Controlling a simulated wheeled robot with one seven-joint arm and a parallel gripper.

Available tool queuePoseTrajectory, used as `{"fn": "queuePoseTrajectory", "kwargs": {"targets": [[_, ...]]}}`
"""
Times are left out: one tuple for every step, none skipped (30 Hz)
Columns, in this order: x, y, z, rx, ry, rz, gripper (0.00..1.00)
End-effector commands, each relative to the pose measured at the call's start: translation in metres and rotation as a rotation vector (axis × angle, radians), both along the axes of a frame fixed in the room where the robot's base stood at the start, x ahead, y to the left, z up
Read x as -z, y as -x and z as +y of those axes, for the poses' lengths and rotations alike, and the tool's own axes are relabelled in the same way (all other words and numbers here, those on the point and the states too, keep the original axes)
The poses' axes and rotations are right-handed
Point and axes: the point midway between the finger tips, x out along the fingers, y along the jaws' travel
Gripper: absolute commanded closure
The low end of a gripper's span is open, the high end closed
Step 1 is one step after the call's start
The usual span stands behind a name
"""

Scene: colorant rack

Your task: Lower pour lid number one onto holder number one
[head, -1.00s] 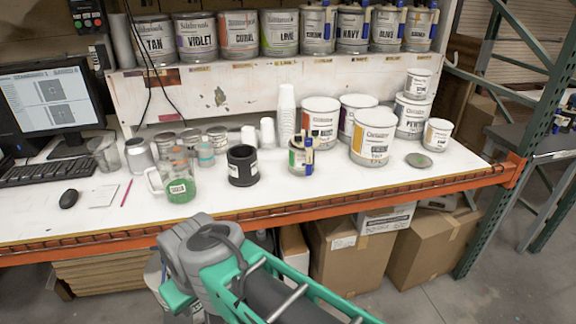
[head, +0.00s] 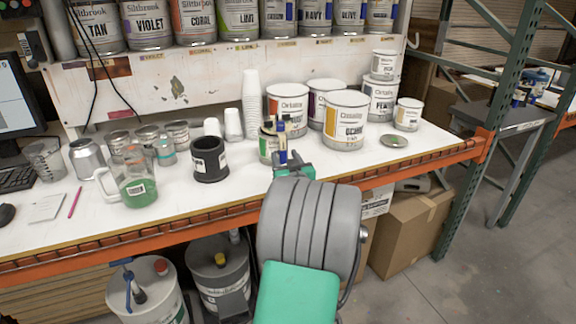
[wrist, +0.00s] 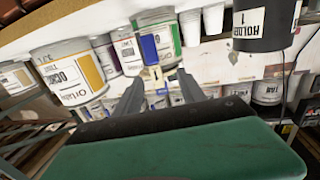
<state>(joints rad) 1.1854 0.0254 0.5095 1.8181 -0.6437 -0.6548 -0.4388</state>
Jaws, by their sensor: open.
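The black holder number one (head: 210,160) stands upright on the white counter, left of the middle. In the wrist view its label reads "HOLDER 1" (wrist: 262,22), and that view looks upside down. A small can (head: 267,148) with a green label stands right of it. A pour lid with a blue part (head: 282,140) and a tan part shows at this can; it also shows in the wrist view (wrist: 149,48). My gripper (wrist: 159,84) is open, its two grey fingers pointing at the lid. In the head view my arm hides part of the can's front.
A jug with green liquid (head: 137,185) stands left of the holder. White cups (head: 250,105) and larger paint cans (head: 345,125) stand behind and right of the small can. A loose flat lid (head: 394,141) lies at the right. The counter's front edge (head: 200,220) is orange.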

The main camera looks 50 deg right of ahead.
Motion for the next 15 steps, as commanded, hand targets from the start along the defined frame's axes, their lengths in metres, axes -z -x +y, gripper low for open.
{"fn": "queuePoseTrajectory", "kwargs": {"targets": [[0.000, 0.005, -0.006, 0.013, 0.006, -0.010, 0.53], [-0.001, 0.005, -0.009, 0.017, 0.008, -0.013, 0.53], [-0.002, 0.003, -0.012, 0.018, 0.010, -0.015, 0.53], [-0.002, 0.000, -0.014, 0.017, 0.010, -0.015, 0.53], [-0.003, -0.004, -0.016, 0.016, 0.009, -0.015, 0.53], [-0.003, -0.009, -0.020, 0.016, 0.009, -0.013, 0.53], [-0.003, -0.013, -0.023, 0.016, 0.008, -0.013, 0.53], [-0.003, -0.018, -0.027, 0.016, 0.008, -0.014, 0.53], [-0.003, -0.024, -0.032, 0.015, 0.010, -0.013, 0.53], [-0.003, -0.028, -0.036, 0.016, 0.009, -0.012, 0.53], [-0.003, -0.032, -0.039, 0.016, 0.007, -0.013, 0.53], [-0.003, -0.037, -0.043, 0.016, 0.008, -0.013, 0.53], [-0.003, -0.041, -0.047, 0.016, 0.010, -0.013, 0.53], [-0.003, -0.044, -0.049, 0.016, 0.009, -0.013, 0.53], [-0.003, -0.047, -0.052, 0.016, 0.009, -0.013, 0.53]]}}
